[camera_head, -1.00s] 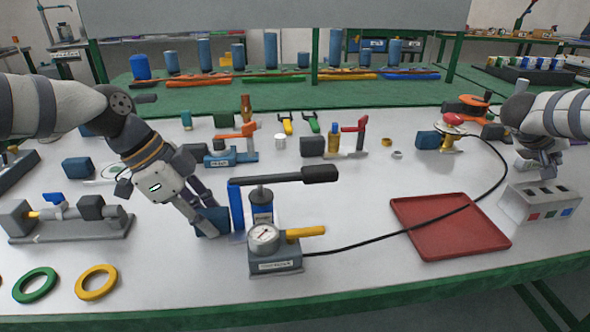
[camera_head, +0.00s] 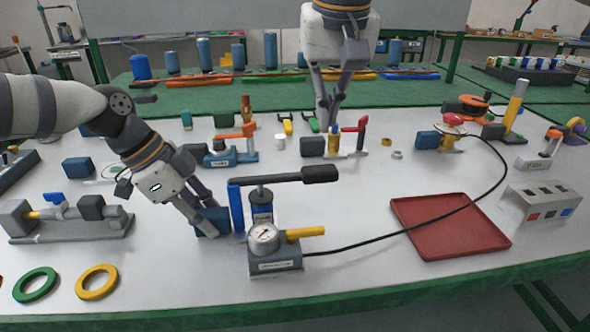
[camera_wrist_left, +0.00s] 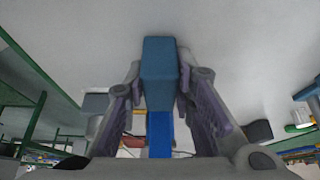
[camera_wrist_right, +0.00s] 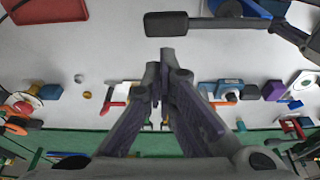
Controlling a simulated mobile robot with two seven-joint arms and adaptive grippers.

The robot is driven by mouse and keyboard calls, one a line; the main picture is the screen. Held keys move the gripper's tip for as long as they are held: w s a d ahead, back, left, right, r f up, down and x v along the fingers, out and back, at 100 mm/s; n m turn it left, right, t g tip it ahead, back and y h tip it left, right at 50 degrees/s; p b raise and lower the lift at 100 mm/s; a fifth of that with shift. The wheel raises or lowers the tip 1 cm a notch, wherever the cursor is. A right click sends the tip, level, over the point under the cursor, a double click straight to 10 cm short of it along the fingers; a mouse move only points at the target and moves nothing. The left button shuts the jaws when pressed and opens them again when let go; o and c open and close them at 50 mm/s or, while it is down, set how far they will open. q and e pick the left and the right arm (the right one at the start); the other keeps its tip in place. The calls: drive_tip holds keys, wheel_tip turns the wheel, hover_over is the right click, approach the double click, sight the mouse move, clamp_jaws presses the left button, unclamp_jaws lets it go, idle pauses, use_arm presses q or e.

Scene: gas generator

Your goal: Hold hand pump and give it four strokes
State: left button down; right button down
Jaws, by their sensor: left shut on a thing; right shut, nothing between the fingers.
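The hand pump (camera_head: 262,212) stands on the white table, with a round gauge, a blue cylinder and a blue upright. Its black lever ends in a thick dark grip (camera_head: 320,174) and points right, nearly level. My left gripper (camera_head: 212,222) is shut on the pump's blue side block, which also shows between the fingers in the left wrist view (camera_wrist_left: 160,75). My right gripper (camera_head: 327,124) is shut and empty above the back of the table, behind the lever grip and apart from it. In the right wrist view the lever grip (camera_wrist_right: 166,24) lies beyond the closed fingertips.
A black hose runs from the pump to a yellow fitting with a red top (camera_head: 453,130). A red tray (camera_head: 450,228) lies right of the pump. A red-handled valve (camera_head: 350,142) stands near my right gripper. Yellow and green rings (camera_head: 97,282) lie front left.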

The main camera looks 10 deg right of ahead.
sight(322, 170)
drive_tip(key=shift+s+a+f, duration=0.1)
drive_tip(key=shift+s+a, duration=0.15)
wheel_tip(322, 170, down, 6)
drive_tip(key=shift+f, duration=0.25)
idle(1.1)
idle(1.1)
drive_tip(key=shift+f, duration=2)
drive_tip(key=shift+r, duration=2)
